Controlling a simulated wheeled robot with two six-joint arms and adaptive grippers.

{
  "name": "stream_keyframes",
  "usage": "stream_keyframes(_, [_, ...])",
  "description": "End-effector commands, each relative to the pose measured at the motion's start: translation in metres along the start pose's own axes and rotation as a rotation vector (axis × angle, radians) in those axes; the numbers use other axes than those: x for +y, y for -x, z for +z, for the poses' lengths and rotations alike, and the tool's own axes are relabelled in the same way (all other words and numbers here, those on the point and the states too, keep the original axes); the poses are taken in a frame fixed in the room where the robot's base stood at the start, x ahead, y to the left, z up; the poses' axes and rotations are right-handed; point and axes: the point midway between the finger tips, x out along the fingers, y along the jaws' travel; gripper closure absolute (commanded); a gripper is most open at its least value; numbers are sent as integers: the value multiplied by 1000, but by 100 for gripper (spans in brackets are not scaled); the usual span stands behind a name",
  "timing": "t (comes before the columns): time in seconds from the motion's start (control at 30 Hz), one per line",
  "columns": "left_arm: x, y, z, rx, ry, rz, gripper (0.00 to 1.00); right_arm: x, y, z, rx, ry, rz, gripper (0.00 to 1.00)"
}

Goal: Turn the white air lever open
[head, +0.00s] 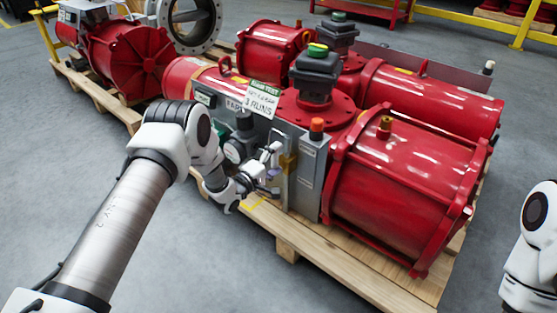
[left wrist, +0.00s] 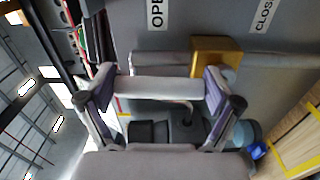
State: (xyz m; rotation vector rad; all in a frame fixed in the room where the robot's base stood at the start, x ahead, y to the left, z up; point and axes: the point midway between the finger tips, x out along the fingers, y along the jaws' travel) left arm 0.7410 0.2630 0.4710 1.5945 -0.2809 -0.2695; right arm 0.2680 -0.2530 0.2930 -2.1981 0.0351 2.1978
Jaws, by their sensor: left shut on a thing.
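The white air lever (left wrist: 160,88) lies as a pale bar between the two fingers of my left gripper (left wrist: 165,95) in the left wrist view. The fingers are shut on it, one at each end of the visible stretch. A brass-coloured block (left wrist: 216,57) sits just beyond the lever, on a grey panel with an OPEN label (left wrist: 157,14) and a partly cut-off CLOSED label (left wrist: 264,15). In the head view my left gripper (head: 268,172) is at the front of the grey panel, beside the brass block (head: 288,164); the lever is hard to make out there. My right gripper is out of view.
Large red actuator cylinders (head: 405,185) stand on a wooden pallet (head: 335,275). A hanging sign (head: 262,99) and a round gauge (head: 235,152) are close by. The floor in front is clear.

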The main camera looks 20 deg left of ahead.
Motion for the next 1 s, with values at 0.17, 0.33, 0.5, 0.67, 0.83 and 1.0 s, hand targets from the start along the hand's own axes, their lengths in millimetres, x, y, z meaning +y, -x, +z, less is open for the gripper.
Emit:
stream_keyframes(0.17, [0,0,-1,1,17,0,72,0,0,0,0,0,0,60])
stream_keyframes(0.33, [0,0,-2,1,18,0,72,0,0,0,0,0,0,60])
stream_keyframes(0.5, [0,0,-2,1,17,0,0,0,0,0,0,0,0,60])
stream_keyframes(0.67, [0,0,-1,1,17,0,0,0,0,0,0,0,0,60])
stream_keyframes(0.83, [0,0,-1,1,17,0,0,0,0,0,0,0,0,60])
stream_keyframes(1.0, [-1,17,-3,4,18,-3,0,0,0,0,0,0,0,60])
